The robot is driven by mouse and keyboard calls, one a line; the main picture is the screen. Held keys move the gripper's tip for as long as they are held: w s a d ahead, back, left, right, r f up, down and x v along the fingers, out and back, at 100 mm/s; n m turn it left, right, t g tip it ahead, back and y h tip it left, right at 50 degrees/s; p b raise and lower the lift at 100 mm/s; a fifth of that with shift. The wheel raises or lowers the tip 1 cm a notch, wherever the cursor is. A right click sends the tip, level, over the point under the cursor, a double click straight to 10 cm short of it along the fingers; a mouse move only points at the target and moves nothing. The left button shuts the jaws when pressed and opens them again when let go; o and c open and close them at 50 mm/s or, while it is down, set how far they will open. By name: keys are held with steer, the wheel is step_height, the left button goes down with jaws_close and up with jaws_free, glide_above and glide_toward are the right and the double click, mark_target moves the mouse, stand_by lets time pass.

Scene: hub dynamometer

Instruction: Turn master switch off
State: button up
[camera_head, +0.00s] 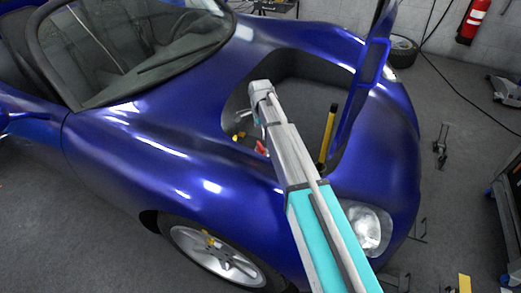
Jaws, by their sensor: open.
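The blue car (150,140) stands with its front compartment (305,95) open. A small red part (261,148) shows low in the compartment, at its near left edge. It may be the master switch, but it is too small to tell its position. My arm reaches over the front fender into the opening. My gripper (262,122) points down there, open, just above the red part in the picture. Its fingers are small and partly hidden by my arm. I cannot tell whether it touches anything.
A small yellow part (238,136) lies left of the red one. A yellow upright bar (327,135) stands right of my arm. The raised blue lid (367,85) bounds the opening on the right. A fire extinguisher (472,20) hangs on the back wall.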

mark_target(261, 145)
steer(key=shift+f+b, duration=3.75)
steer(key=shift+f, duration=0.3)
steer(key=shift+c, duration=0.3)
steer(key=c, duration=0.7)
steer(key=shift+n, duration=0.5)
steer(key=n, duration=0.3)
steer(key=shift+n, duration=2.4)
